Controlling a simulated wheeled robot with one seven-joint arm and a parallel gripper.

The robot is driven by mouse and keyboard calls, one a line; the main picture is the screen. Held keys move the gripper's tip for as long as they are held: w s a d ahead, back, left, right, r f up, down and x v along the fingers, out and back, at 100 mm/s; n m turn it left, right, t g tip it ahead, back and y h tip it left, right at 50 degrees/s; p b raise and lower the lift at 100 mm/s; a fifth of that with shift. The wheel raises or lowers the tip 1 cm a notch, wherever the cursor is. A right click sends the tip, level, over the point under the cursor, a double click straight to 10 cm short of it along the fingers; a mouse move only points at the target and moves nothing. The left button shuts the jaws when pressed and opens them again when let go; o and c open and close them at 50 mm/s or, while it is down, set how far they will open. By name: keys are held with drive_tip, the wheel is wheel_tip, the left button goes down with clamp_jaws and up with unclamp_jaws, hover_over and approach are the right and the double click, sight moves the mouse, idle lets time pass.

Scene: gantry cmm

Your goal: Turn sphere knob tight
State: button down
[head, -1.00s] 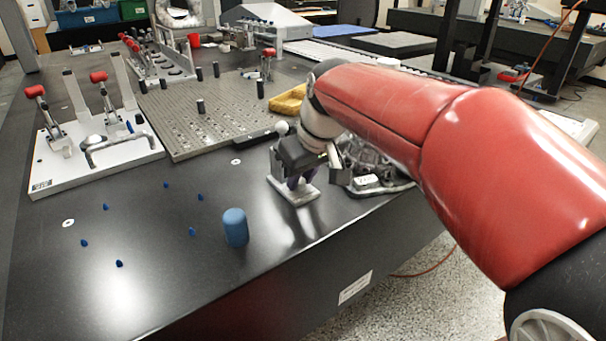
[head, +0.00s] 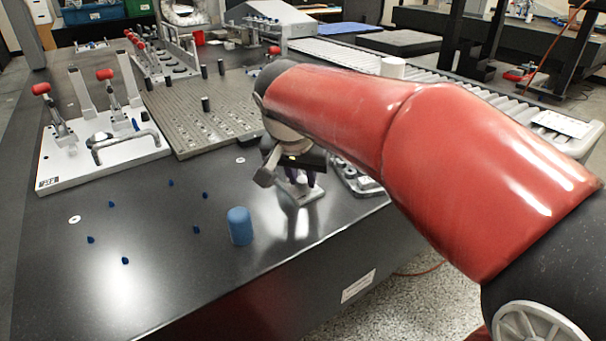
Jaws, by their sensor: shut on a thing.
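I cannot see how far the knob is turned.
Several small blue pieces lie to the left. A white fixture board (head: 60,178) with red-handled clamps stands at left, and a perforated metal plate (head: 185,122) lies behind. A metal part (head: 352,180) sits close at right.

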drive_tip(key=shift+a+m+h, duration=0.1)
drive_tip(key=shift+m+h, duration=0.2)
drive_tip(key=shift+m, duration=0.6)
drive_tip(key=shift+g, duration=0.3)
drive_tip(key=c, duration=1.5)
unclamp_jaws()
drive_tip(key=v, duration=0.7)
drive_tip(key=shift+s+r+p, duration=0.15)
drive_tip(key=shift+r+p, duration=0.2)
drive_tip(key=shift+a, duration=0.1)
